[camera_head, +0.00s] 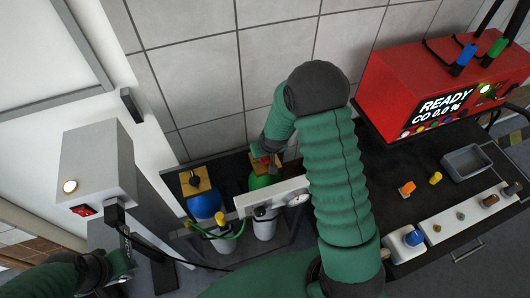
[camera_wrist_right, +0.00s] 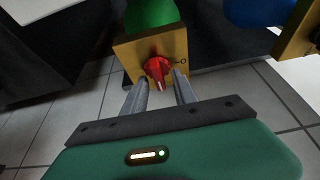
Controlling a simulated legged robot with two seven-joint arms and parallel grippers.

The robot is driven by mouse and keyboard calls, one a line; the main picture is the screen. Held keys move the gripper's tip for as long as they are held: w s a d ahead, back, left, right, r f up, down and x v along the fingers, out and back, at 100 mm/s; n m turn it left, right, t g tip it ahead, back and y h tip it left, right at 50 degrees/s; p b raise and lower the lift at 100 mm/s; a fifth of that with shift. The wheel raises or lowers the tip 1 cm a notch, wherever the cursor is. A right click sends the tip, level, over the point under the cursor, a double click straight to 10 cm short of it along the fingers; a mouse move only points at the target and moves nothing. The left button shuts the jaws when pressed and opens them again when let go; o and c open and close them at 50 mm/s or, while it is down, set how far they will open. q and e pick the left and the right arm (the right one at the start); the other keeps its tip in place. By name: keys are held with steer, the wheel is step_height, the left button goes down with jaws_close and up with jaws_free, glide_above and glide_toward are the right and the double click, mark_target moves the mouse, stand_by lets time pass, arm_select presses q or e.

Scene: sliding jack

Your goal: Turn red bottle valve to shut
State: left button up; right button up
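The red valve knob (camera_wrist_right: 157,68) sits on a brass block (camera_wrist_right: 126,53) atop the green bottle (camera_wrist_right: 150,13). Its pale-tipped pointer faces toward my gripper, and an "O" mark is on the block at the right. My right gripper (camera_wrist_right: 161,80) is open, with one finger on each side of the knob and gaps visible. In the head view my right arm partly hides the green bottle (camera_head: 258,182) and the knob. My left gripper (camera_head: 122,262) is at the lower left, away from the bottles; its fingers are unclear.
A blue bottle (camera_head: 205,205) with its own brass block stands left of the green one. A white bar with a gauge (camera_head: 298,198) is in front. A grey box (camera_head: 97,165) stands left. The red READY unit (camera_head: 430,85) and dark bench (camera_head: 430,160) are right.

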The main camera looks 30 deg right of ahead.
steer(key=v, duration=1.6)
steer(key=shift+s+r, duration=0.2)
steer(key=shift+r, duration=0.05)
steer(key=shift+a+b, duration=0.1)
steer(key=shift+b, duration=0.2)
